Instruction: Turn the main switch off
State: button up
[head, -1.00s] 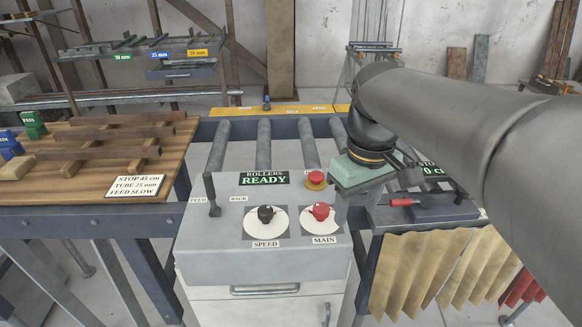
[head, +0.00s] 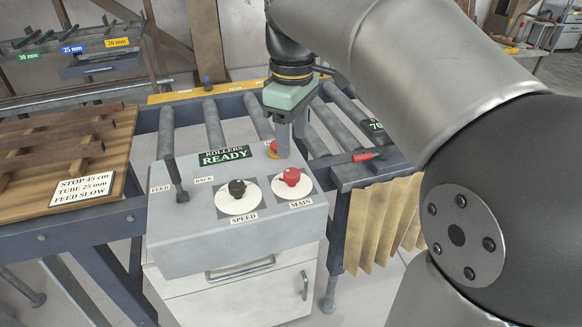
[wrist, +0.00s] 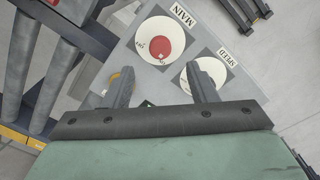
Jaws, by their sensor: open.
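The main switch (head: 291,177) is a red rotary knob on a white round dial at the right of the grey control panel, above the label MAIN. In the wrist view the red knob (wrist: 160,47) sits on its white dial, beyond the fingertips and between their lines. My gripper (head: 291,150) hangs over the panel's back right part, behind the main switch. In the wrist view my gripper (wrist: 160,78) has its two fingers apart with nothing between them. The fingers appear apart from the knob.
The black speed knob (head: 237,188) is left of the main switch. A lever (head: 176,180) stands at the panel's left. A red button on a yellow base (head: 272,149) is partly hidden by my gripper. A red-handled tool (head: 362,157) lies to the right. The display (head: 224,157) reads ROLLERS READY.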

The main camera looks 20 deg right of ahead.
aim_at(292, 172)
notch_tip(292, 172, down, 8)
jog(key=shift+r, duration=0.15)
jog(key=c, duration=1)
